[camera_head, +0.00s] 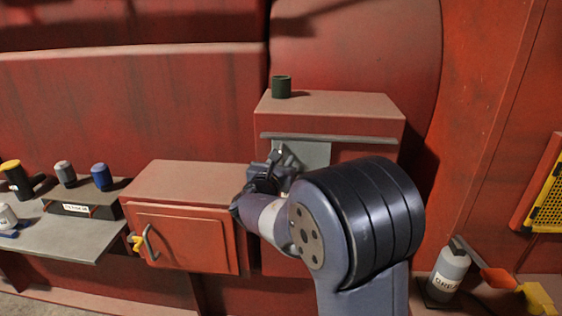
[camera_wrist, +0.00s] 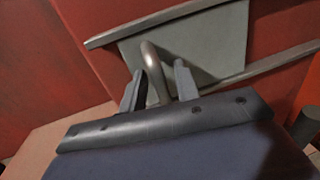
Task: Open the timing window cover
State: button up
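The timing window cover appears to be the grey plate (camera_head: 316,153) on the front of the upper red box. In the wrist view the grey plate (camera_wrist: 208,42) sits between two metal rails and carries a curved metal handle (camera_wrist: 149,58). My gripper (camera_wrist: 160,88) is at the handle, with one finger on each side of it. The handle is close to the left finger, and a gap shows toward the right finger, so the fingers look open. Contact cannot be told. In the head view my gripper (camera_head: 274,172) is partly hidden by my arm, which also covers the box's lower front.
A lower red box with a handled door (camera_head: 186,238) stands left of my arm. A shelf (camera_head: 75,238) with several small containers is at left. A grease bottle (camera_head: 448,270) stands at lower right.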

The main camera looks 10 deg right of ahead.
grip_shut()
dwell(0.3)
jog(key=s+d+b, duration=0.1)
jog(key=d+b, duration=0.1)
jog(key=d, duration=0.2)
jog(key=s+d+b, duration=0.1)
jog(key=d+b, duration=0.2)
jog(key=d, duration=0.1)
jog(key=s+d+b, duration=0.2)
jog(key=d+b, duration=0.1)
jog(key=d, duration=0.1)
jog(key=shift+d+f, duration=0.15)
jog(key=shift+d, duration=0.15)
jog(key=shift+s+d+r, duration=0.2)
jog(key=shift+s+d, duration=0.05)
jog(key=shift+d, duration=0.4)
grip_release()
jog(key=shift+s+a+b, duration=0.1)
jog(key=shift+b, duration=0.2)
